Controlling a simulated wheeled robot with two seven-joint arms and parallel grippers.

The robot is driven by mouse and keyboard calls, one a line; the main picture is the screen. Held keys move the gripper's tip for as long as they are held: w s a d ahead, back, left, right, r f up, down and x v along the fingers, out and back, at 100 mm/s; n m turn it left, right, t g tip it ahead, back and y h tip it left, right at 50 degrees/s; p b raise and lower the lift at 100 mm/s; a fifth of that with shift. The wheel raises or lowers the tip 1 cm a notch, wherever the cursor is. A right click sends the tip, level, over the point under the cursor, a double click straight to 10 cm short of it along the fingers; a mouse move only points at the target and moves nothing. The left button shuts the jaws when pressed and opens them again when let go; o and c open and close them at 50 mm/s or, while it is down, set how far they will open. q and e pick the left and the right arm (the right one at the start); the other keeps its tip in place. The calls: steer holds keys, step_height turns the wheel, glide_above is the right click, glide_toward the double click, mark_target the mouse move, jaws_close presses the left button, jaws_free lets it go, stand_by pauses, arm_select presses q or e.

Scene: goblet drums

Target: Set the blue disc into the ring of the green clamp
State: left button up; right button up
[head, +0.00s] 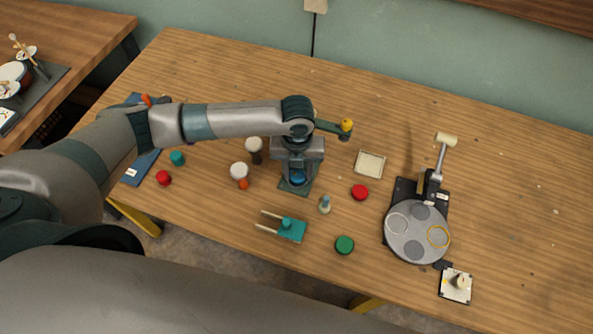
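My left gripper (297,176) points down near the middle of the table, with its fingers on both sides of the blue disc (297,179). The wrist and fingers hide part of the disc, and I cannot tell whether the fingers press on it. A dark green plate-like part (294,190) shows just below the disc; I cannot tell whether it belongs to the clamp. A teal-green piece with two pale prongs (289,229) lies in front of the gripper, apart from it. I cannot make out a clamp ring for certain. My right gripper is not in view.
A red disc (360,192), a green disc (344,245), a small bottle-like piece (325,205) and a pale tray (370,164) lie to the right. A round grey platter (416,246) stands farther right. White-topped drums (239,170) stand left. The far right tabletop is mostly clear.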

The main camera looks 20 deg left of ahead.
mark_target(296, 175)
arm_select(q)
steer(key=shift+s+f, duration=0.35)
steer(key=shift+f, duration=0.3)
steer(key=shift+a, duration=0.2)
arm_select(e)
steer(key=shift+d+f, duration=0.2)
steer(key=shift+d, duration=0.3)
arm_select(q)
steer(key=shift+r, duration=0.1)
steer(key=shift+w+a+r, duration=0.1)
steer(key=shift+r, duration=0.35)
steer(key=r, duration=0.2)
steer(key=r+b, duration=0.1)
steer(key=r, duration=0.2)
steer(key=shift+w+r+b, duration=0.2)
steer(key=shift+r+b, duration=0.05)
steer(key=shift+b, duration=0.05)
step_height(296, 175, up, 7)
steer(key=b, duration=0.1)
steer(key=shift+d, duration=0.2)
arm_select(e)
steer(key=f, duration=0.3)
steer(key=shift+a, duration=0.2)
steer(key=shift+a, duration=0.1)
